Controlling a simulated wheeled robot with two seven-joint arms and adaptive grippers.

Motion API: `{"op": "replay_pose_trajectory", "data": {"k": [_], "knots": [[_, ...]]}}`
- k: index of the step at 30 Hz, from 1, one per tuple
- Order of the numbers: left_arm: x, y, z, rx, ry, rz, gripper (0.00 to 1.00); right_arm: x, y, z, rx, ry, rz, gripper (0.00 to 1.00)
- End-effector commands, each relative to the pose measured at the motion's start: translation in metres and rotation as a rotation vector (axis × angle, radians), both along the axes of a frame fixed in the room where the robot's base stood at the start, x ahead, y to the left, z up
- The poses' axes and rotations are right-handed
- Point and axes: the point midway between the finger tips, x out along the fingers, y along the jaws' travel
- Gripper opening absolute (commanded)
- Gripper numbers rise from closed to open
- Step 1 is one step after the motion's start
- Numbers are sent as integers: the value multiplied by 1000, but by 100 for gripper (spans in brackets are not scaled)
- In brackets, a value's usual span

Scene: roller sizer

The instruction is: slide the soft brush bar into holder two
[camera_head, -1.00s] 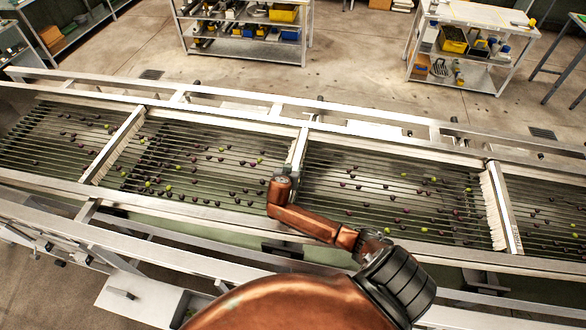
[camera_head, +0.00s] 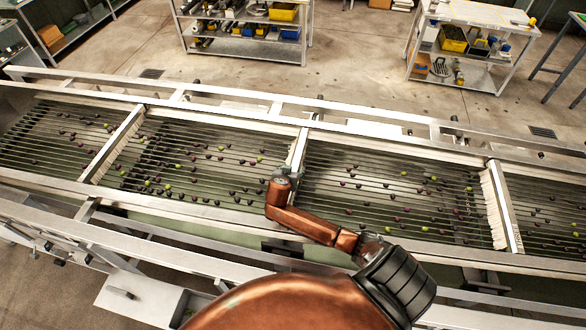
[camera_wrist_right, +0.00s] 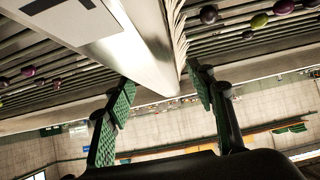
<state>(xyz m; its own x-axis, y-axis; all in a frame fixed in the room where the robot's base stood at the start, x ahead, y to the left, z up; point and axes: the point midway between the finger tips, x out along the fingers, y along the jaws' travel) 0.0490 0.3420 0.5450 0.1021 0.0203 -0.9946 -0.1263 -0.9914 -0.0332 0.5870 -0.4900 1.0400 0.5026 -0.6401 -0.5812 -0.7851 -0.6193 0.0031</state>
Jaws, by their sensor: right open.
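A pale metal brush bar with light bristles (camera_head: 298,150) lies across the sizer in the middle of the head view. In the right wrist view the bar (camera_wrist_right: 152,50) comes down from the top, with bristles along its right side. My right gripper (camera_head: 290,172) is at the near end of this bar. In the wrist view its green-padded fingers (camera_wrist_right: 160,93) are open, one on each side of the bar's end. I cannot tell whether they touch it. Which holder is number two cannot be read. My left gripper is not in view.
Other crossbars with bristles stand at the left (camera_head: 112,146) and right (camera_head: 502,206). Olives lie on the rods between them. Metal side rails (camera_head: 200,212) edge the sizer. A tray (camera_head: 150,298) is at the lower left. Shelves (camera_head: 245,45) and a cart (camera_head: 470,50) stand behind.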

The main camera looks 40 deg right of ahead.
Motion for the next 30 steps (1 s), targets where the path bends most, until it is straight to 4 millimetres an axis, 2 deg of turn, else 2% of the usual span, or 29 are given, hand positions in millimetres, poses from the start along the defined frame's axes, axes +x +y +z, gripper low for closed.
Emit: {"op": "replay_pose_trajectory", "data": {"k": [9, 15, 21, 30], "knots": [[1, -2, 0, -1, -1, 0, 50, -32, 43, 38, 5, -4, 2, 50], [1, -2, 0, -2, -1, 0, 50, -47, 62, 56, 1, -3, 1, 50], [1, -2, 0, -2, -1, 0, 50, -53, 68, 63, -1, -2, 0, 50], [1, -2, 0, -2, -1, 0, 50, -53, 68, 64, -1, -3, 0, 50]]}}
